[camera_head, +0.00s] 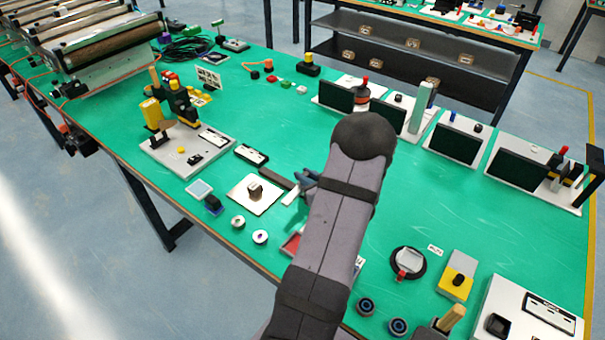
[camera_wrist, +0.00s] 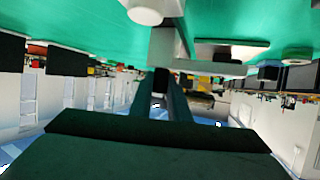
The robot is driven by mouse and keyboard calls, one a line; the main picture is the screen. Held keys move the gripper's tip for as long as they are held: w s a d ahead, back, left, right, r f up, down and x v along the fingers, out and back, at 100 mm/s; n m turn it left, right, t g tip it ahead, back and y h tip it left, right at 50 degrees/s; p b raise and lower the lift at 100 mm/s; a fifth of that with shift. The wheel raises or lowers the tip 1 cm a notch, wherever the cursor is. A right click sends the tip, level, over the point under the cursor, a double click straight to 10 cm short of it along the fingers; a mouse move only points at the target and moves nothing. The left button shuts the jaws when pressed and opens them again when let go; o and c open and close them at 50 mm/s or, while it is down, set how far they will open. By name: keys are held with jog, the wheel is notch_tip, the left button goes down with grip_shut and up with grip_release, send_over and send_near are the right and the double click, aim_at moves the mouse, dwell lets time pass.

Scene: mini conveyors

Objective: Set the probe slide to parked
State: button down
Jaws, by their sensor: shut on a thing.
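My gripper (camera_head: 305,181) is low over the green table, left of my forearm in the head view. In the wrist view its fingers (camera_wrist: 161,86) are shut on a small dark piece (camera_wrist: 160,78). This piece appears to belong to the probe slide, at a pale grey bar (camera_wrist: 205,67) with a light upright part (camera_wrist: 162,45). In the head view a dark grey bar (camera_head: 275,178) and a pale strip (camera_head: 291,194) lie just left of the gripper. My arm hides part of this area, and I cannot tell the slide's exact position.
A pale plate with a dark block (camera_head: 255,191) lies left of the gripper. Two round pieces (camera_head: 238,222) (camera_head: 260,237) and a red tray (camera_head: 291,244) are nearer the front edge. A yellow press fixture (camera_head: 153,113) stands at left. Dark panels (camera_head: 455,144) stand at the back right.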

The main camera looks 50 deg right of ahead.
jog(key=c, duration=1.8)
grip_release()
jog(key=shift+s+f, duration=0.1)
jog(key=shift+s, duration=0.15)
jog(key=shift+o, duration=0.7)
jog(key=shift+s, duration=0.1)
jog(key=shift+b+v, duration=0.6)
jog(key=shift+v, duration=3.05)
